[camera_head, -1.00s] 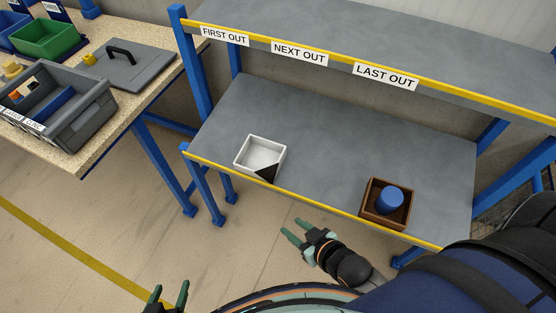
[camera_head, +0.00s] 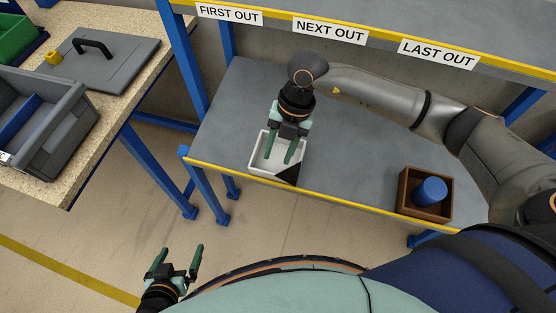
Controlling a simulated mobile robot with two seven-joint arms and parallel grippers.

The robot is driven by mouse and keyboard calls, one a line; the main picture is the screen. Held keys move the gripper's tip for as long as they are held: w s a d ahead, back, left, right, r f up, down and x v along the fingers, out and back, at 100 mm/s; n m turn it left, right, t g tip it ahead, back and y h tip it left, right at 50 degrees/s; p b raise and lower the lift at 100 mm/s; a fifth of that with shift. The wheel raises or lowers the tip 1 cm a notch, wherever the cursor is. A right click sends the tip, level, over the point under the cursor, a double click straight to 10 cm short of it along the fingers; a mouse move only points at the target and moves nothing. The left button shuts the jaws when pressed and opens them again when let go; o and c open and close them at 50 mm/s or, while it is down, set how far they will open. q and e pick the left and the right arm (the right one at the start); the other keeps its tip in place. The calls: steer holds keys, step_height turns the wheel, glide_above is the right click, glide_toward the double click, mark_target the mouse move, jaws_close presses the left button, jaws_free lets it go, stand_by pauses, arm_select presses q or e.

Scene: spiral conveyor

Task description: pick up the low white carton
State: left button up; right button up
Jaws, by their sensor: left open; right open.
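The low white carton (camera_head: 264,173) is an open-topped square tray with a dark triangular patch on its near right corner. It sits on the grey lower shelf near the yellow front edge. My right gripper (camera_head: 279,158) points down over the carton, open, its green fingers overlapping the carton's inside in the picture. I cannot tell whether the fingers touch the carton. They hide part of its far and right side. My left gripper (camera_head: 178,254) is open and empty, low in front of the shelf, away from the carton.
A brown box (camera_head: 424,207) holding a blue cylinder (camera_head: 430,191) stands at the right of the lower shelf (camera_head: 350,150). The labelled upper shelf's yellow edge (camera_head: 380,40) runs above my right arm. A bench with a grey bin (camera_head: 60,140) and lid (camera_head: 115,60) is at the left.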

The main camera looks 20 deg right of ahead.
steer(key=w+d+m+t+h, duration=0.1)
steer(key=w+d+h, duration=0.2)
steer(key=d, duration=0.4)
glide_above(301, 158)
steer(key=f, duration=0.5)
steer(key=shift+w+a+f, duration=0.15)
steer(key=shift+w+a, duration=0.05)
steer(key=shift+w, duration=0.15)
steer(key=shift+s+d+f, duration=0.1)
steer(key=shift+s+f, duration=0.1)
steer(key=shift+f, duration=1.35)
steer(key=shift+s+d+f, duration=0.1)
steer(key=shift+s+f, duration=0.1)
steer(key=shift+f, duration=1.35)
jaws_close()
